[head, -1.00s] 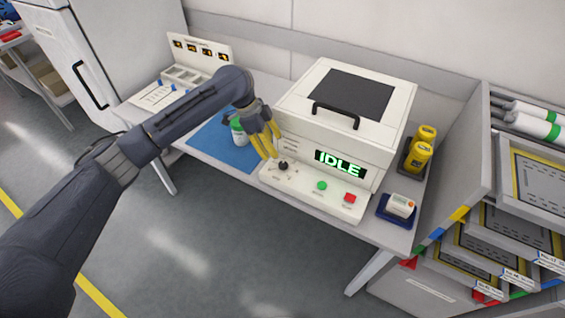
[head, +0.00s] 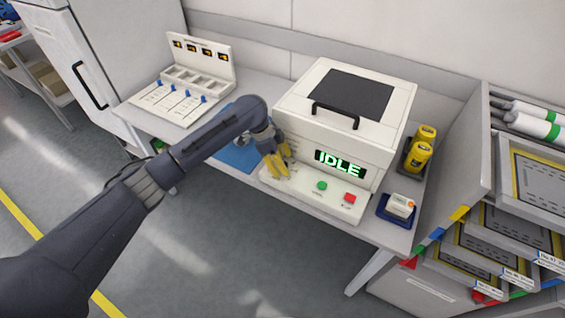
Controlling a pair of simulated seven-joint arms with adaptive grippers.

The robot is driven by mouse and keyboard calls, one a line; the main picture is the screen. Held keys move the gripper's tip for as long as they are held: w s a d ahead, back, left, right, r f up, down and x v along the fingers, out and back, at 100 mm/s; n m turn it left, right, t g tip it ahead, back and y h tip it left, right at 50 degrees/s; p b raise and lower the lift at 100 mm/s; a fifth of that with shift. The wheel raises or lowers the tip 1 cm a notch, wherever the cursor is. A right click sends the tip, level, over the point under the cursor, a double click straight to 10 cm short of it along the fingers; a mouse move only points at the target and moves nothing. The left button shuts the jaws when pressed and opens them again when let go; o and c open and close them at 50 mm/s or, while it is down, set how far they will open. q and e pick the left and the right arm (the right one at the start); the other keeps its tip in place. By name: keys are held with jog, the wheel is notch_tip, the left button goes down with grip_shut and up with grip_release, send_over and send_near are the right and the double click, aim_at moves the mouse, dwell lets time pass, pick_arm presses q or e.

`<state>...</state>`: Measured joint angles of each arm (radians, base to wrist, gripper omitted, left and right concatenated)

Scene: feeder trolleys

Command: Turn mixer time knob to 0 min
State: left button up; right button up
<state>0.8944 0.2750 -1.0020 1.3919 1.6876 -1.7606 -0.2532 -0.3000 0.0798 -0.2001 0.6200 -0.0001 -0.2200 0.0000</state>
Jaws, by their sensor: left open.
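The white mixer (head: 300,98) stands on the bench with its lid down, and its display (head: 340,164) reads IDLE. Its control panel (head: 308,197) juts out at the front, with a green button (head: 321,186) and a red button (head: 349,198). My left gripper (head: 276,168) is open, with its yellow fingers pointing down over the left end of the panel. The black time knob is hidden behind the fingers, so its setting does not show. I cannot tell whether the fingers touch it. My right gripper is not in view.
A blue mat (head: 240,154) lies left of the mixer, partly behind my arm. A white rack with slots (head: 199,84) stands at the back left. A shelf unit (head: 465,170) borders the right side.

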pick_arm(q)
grip_shut()
dwell(0.3)
jog(key=shift+n, duration=0.5)
dwell(0.4)
jog(key=n+t, duration=0.1)
jog(key=n, duration=0.2)
jog(key=shift+s+d+r+n+t, duration=0.1)
jog(key=shift+d+n+t, duration=0.05)
jog(key=shift+n+t, duration=0.25)
jog(key=n+t, duration=0.1)
jog(key=n, duration=0.1)
jog(key=n+y, duration=0.1)
jog(key=n, duration=0.2)
jog(key=shift+t, duration=0.4)
jog(key=n+y, duration=0.1)
jog(key=n, duration=0.2)
jog(key=n+t+y, duration=0.1)
jog(key=n, duration=0.1)
jog(key=shift+d+r+n, duration=0.1)
jog(key=shift+d+n, duration=0.05)
jog(key=shift+n, duration=0.25)
jog(key=shift+n+y, duration=0.8)
jog(key=shift+n, duration=1.4)
